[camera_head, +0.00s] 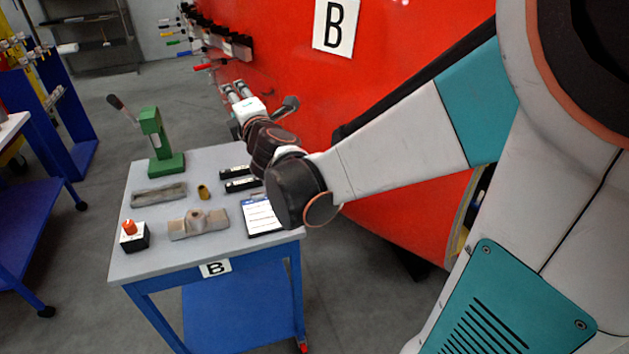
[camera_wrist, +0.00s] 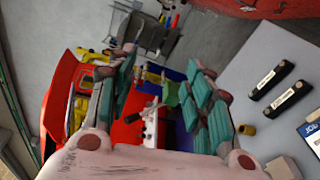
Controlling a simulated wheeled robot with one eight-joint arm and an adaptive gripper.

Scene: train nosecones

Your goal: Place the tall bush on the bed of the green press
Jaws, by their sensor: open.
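One small brass-yellow bush (camera_head: 203,192) stands on the grey table between a shallow grey tray and a grey bearing block. It also shows in the wrist view (camera_wrist: 246,130), right of my right finger. The green press (camera_head: 152,128) stands at the table's back, with its bed (camera_head: 167,166) low at the front and bare. My gripper (camera_head: 236,92) is raised beyond the table's back right, well away from the bush. In the wrist view my gripper (camera_wrist: 162,62) has its teal fingers wide apart with nothing held.
On the grey table (camera_head: 135,265) are the tray (camera_head: 158,195), bearing block (camera_head: 185,229), red-knobbed box (camera_head: 134,239), clipboard (camera_head: 262,218) and two black bars (camera_head: 242,184). A large red nosecone (camera_head: 400,90) rises close on the right. A blue bench (camera_head: 30,215) stands left.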

